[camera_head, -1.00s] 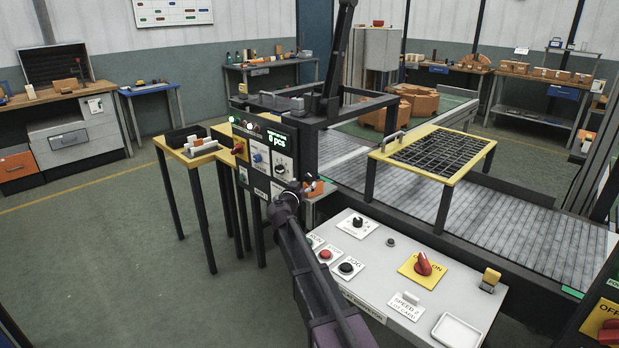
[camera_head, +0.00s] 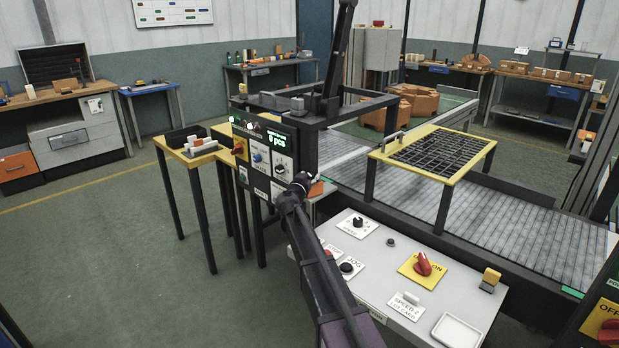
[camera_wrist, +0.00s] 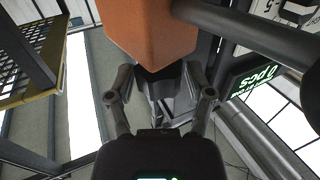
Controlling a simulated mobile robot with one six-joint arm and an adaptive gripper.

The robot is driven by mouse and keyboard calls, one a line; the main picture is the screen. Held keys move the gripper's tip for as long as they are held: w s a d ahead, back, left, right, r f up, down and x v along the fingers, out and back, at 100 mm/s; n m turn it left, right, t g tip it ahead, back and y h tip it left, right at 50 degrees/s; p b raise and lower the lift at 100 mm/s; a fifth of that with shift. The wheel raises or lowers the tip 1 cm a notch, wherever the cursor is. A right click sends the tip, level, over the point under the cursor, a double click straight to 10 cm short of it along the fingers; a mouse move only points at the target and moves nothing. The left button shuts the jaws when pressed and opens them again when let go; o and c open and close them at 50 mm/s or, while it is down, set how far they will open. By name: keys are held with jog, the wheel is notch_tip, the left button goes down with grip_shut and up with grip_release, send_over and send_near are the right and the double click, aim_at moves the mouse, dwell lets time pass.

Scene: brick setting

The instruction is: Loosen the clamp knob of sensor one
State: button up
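An orange block, which looks like a sensor body, shows beside the control panel in the head view (camera_head: 316,189). It looms large at the top of the wrist view (camera_wrist: 152,30). A dark part sits just below the orange block in the wrist view; I cannot tell whether it is the clamp knob. My gripper (camera_wrist: 160,78) has its two fingers apart, one on each side of this dark part. I cannot see clear contact. In the head view my gripper (camera_head: 303,181) is at the block's left, partly covering it. No label for sensor one is readable.
The control panel (camera_head: 263,157) with green display stands close on the left. A dark bar crosses the wrist view's upper right (camera_wrist: 250,32). The desk console (camera_head: 385,285) lies below my arm. The roller conveyor (camera_head: 480,215) and yellow-framed grid table (camera_head: 433,152) are to the right.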

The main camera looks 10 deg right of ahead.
jog(key=c, duration=0.6)
jog(key=shift+n+t+y, duration=0.3)
jog(key=shift+n+y, duration=0.1)
jog(key=shift+y, duration=0.2)
jog(key=shift+n+t+y, duration=0.7)
jog(key=shift+n+y, duration=0.7)
jog(key=shift+y, duration=0.6)
jog(key=shift+w, duration=0.1)
jog(key=o, duration=1.2)
jog(key=shift+s, duration=0.2)
